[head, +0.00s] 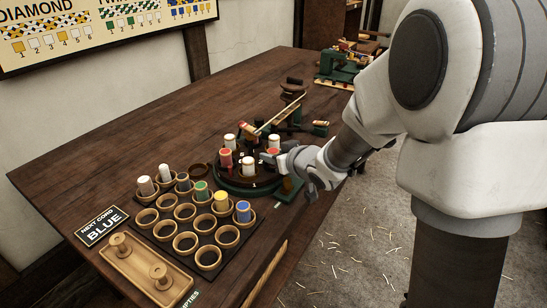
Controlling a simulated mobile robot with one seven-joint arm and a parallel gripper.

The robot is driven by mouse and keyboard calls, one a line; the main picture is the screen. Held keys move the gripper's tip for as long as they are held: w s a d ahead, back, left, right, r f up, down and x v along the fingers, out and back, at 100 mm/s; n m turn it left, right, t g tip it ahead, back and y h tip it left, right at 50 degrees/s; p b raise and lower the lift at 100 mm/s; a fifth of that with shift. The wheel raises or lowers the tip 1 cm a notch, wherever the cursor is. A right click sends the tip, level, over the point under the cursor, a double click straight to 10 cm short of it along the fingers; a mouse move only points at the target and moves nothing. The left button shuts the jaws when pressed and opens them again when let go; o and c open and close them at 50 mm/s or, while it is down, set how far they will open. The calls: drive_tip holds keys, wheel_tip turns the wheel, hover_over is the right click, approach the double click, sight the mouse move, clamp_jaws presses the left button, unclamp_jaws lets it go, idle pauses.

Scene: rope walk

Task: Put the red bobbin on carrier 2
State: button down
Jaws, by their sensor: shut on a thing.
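The round dark braiding machine (226,180) with a green base stands on the table, with several bobbins upright on it. A red bobbin (225,157) stands at its left side. White bobbins (249,165) stand close by.
A dark rack (222,248) of round wooden cups at front left holds white, green, yellow and blue bobbins; several cups are empty. A wooden tray (125,270) with two empty spools and a "NEXT CORD BLUE" sign (102,226) lie left. The table's back left is clear.

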drive_tip(key=shift+f, duration=0.15)
drive_tip(key=c, duration=0.5)
unclamp_jaws()
